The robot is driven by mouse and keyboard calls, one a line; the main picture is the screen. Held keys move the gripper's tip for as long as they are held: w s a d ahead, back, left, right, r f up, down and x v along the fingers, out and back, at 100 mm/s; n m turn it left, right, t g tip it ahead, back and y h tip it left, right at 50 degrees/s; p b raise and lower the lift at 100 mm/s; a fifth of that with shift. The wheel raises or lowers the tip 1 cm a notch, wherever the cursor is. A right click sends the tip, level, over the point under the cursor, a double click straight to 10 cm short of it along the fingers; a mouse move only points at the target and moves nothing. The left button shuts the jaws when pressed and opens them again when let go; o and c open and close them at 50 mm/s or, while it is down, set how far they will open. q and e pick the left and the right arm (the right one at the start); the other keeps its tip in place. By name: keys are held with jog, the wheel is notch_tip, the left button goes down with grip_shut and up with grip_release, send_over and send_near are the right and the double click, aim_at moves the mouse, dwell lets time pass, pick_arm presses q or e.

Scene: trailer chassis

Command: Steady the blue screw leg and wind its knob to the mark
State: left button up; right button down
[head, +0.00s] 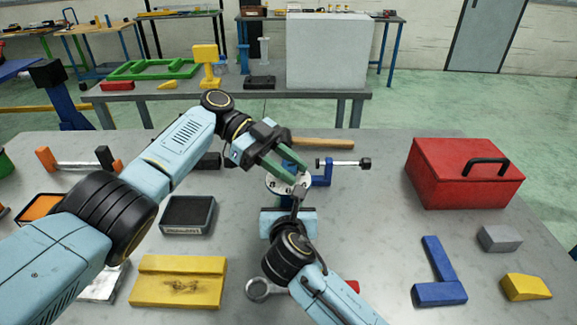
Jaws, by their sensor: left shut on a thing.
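The blue screw leg (290,166) shows only in part, as a blue piece above a round silver flange (274,184) with holes, near the table's middle. My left gripper (290,165) reaches in from the upper left, its green fingers shut on the blue piece. My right gripper (298,196) comes up from below to the front of the flange. Its dark fingers overlap the flange, and I cannot tell whether they touch it or how far they are apart. The knob and the mark cannot be made out; the grippers cover much of the leg.
A blue clamp with a screw rod (341,163) lies just right of the leg. A red toolbox (463,180) stands at right, with a blue angle piece (440,285) before it. A yellow block (178,290) and a black tray (188,215) lie left. Table between clamp and toolbox is clear.

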aim_at(288, 166)
pick_arm(q)
jog(key=shift+s+f, duration=0.15)
jog(key=shift+f, duration=0.25)
jog(key=o, duration=0.7)
jog(key=shift+r, duration=0.25)
notch_tip(288, 166, up, 10)
jog(key=shift+f, duration=0.1)
